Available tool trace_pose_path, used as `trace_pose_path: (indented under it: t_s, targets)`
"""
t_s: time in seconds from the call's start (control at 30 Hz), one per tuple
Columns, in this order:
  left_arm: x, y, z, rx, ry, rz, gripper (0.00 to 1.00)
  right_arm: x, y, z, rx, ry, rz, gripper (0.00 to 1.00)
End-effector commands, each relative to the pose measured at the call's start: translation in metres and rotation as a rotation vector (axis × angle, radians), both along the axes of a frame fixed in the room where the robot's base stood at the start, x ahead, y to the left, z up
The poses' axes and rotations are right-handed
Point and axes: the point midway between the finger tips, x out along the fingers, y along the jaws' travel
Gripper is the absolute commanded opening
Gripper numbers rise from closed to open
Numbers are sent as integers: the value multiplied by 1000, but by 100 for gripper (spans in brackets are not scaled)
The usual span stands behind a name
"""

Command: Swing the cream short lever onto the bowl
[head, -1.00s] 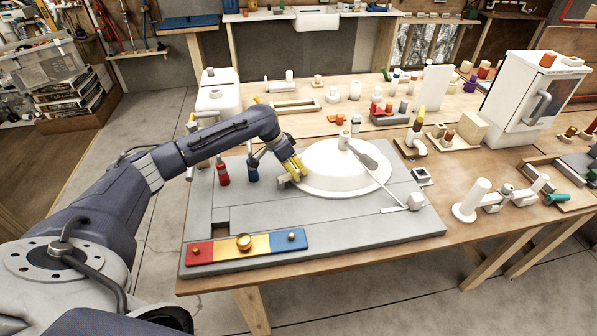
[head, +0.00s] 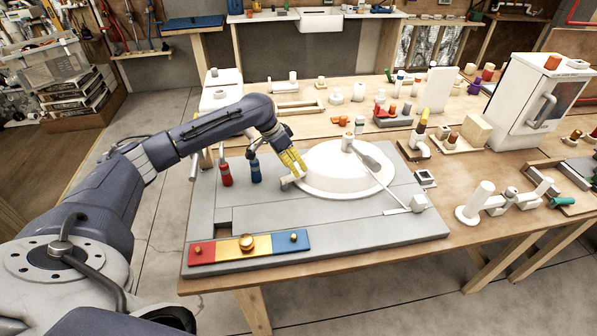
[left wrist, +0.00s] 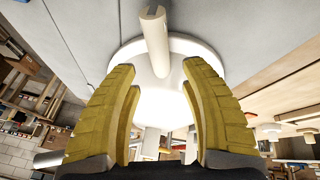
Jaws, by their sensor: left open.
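The white round bowl (head: 325,182) sits on the grey board (head: 330,225). A short cream lever (head: 288,183) is at the bowl's left edge, partly hidden by my left gripper. In the left wrist view the cream lever (left wrist: 154,38) comes down from the top, and its rounded end overlaps the white bowl (left wrist: 160,103). My left gripper (head: 294,166) has yellow fingers pointing down at the bowl's left rim, over the lever. In the left wrist view its fingers (left wrist: 158,72) are apart, with the lever's end between the tips. Contact cannot be told. My right gripper is not in view.
A long grey lever (head: 372,165) crosses the bowl's right side from an upright post. Red (head: 226,174) and blue (head: 255,170) handles stand left of the bowl. A red-yellow-blue strip (head: 248,246) lies in front. The board's front middle is clear.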

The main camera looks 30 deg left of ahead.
Motion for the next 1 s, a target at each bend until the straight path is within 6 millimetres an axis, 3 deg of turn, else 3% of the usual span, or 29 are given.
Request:
trace_pose_path:
  t_s: [0.2, 0.4, 0.6, 1.0]
  targets:
    - [-8, 14, 36, 1, -2, 0, 45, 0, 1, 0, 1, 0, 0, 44]
    - [-14, 23, 58, 1, -2, -1, 45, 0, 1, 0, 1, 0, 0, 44]
    - [-17, 26, 69, -2, 0, -1, 45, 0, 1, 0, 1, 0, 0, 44]
    - [-18, 27, 71, -1, 1, -2, 45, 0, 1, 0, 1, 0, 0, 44]
